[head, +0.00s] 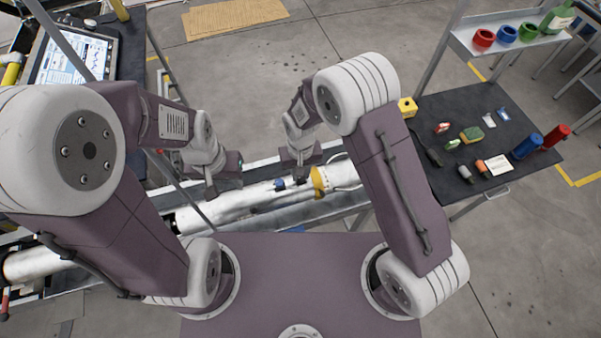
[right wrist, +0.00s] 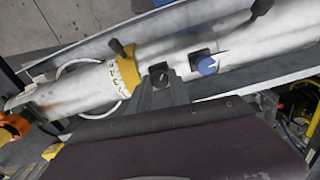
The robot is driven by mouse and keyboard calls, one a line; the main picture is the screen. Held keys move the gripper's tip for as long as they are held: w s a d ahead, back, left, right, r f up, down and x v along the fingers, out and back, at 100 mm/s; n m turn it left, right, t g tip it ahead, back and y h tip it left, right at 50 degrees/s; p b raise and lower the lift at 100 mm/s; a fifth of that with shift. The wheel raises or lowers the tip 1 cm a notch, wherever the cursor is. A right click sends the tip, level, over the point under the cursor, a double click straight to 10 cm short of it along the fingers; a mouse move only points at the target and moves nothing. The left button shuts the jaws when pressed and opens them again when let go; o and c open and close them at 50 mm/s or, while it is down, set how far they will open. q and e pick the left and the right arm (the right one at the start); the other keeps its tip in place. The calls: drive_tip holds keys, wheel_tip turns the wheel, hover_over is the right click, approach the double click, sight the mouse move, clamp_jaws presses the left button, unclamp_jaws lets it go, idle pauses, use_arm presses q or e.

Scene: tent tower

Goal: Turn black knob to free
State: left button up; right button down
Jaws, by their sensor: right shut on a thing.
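A long white tube (head: 240,203) lies across the scene with a yellow collar (head: 319,181) near its right part. In the right wrist view the black knob (right wrist: 160,74) sits in a dark square recess with a pale mark on it, between the yellow collar (right wrist: 121,79) and a blue knob (right wrist: 207,65). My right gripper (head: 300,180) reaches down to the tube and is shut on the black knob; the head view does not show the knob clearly. The blue knob (head: 280,184) is just left of it. My left gripper (head: 211,190) is over the tube further left; its jaw opening is unclear.
A dark bench (head: 480,110) at the right holds small parts, a blue cylinder (head: 527,146) and a red cylinder (head: 556,136). A shelf above it carries coloured rings. A screen (head: 72,57) stands at the upper left. The floor behind the tube is mostly clear.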

drive_tip(key=n, duration=0.4)
drive_tip(key=shift+b, duration=0.4)
drive_tip(key=shift+r+n, duration=0.1)
drive_tip(key=shift+n, duration=1.9)
drive_tip(key=c, duration=1.2)
unclamp_jaws()
drive_tip(key=shift+r+b, duration=0.2)
drive_tip(key=shift+b, duration=0.2)
wheel_tip(320, 180, up, 9)
drive_tip(key=shift+f+b, duration=0.15)
drive_tip(key=shift+b, duration=0.9)
